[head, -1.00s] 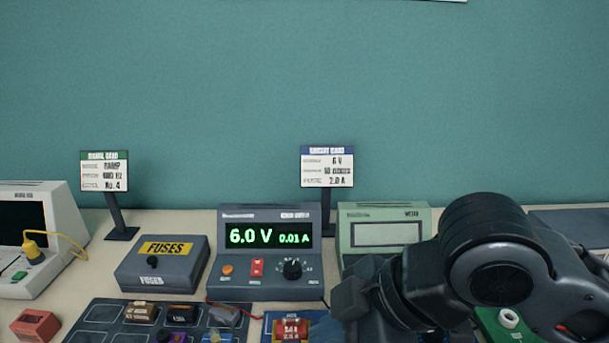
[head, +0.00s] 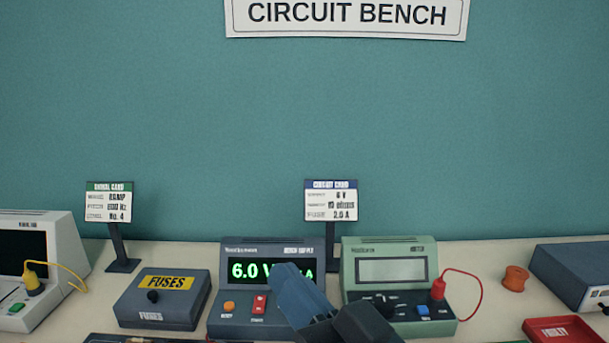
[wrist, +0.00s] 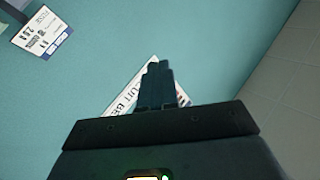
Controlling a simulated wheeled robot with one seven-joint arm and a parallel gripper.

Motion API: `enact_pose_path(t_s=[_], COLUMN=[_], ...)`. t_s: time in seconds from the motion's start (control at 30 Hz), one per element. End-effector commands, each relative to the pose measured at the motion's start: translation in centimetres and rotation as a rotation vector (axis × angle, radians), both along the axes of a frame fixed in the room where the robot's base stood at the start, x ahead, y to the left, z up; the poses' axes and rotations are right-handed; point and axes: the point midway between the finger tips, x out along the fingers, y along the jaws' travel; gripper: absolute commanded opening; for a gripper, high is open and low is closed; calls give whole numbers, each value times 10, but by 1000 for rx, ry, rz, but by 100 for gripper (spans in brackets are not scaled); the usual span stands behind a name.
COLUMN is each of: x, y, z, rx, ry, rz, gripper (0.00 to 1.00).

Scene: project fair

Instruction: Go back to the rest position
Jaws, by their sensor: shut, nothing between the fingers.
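My gripper (head: 290,290) shows in the head view at the bottom middle, in front of the bench supply (head: 232,315). It hides part of the supply's green display, where "6.0 V" can be read. In the wrist view my gripper (wrist: 155,72) points up toward the teal wall, its fingers together with nothing between them. The fingers cover part of the bench sign (wrist: 124,98) there.
The green meter (head: 399,325) stands right of the supply, with a red lead plugged in. The fuses box (head: 160,305) is to the left. Two card stands (head: 331,205) rise behind. An orange spool (head: 515,278) and a red tray (head: 565,332) lie at right.

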Motion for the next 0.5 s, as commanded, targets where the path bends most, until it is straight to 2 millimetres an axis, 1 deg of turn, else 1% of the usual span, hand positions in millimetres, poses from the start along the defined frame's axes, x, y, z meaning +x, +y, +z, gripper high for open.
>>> enact_pose_path(t_s=[0.03,0.17,0.27,0.3,0.37,0.47,0.5], x=[-6,-24,-43,-53,-68,-98,-111], y=[-8,-34,-54,-62,-75,-96,-105], z=[-14,-47,-75,-86,-103,-129,-138], rx=[30,74,82,80,69,34,16], ry=[34,101,153,175,203,246,262], rz=[-45,-169,-260,-295,-345,-422,-450], gripper=[0,0,0,0,0,0,0])
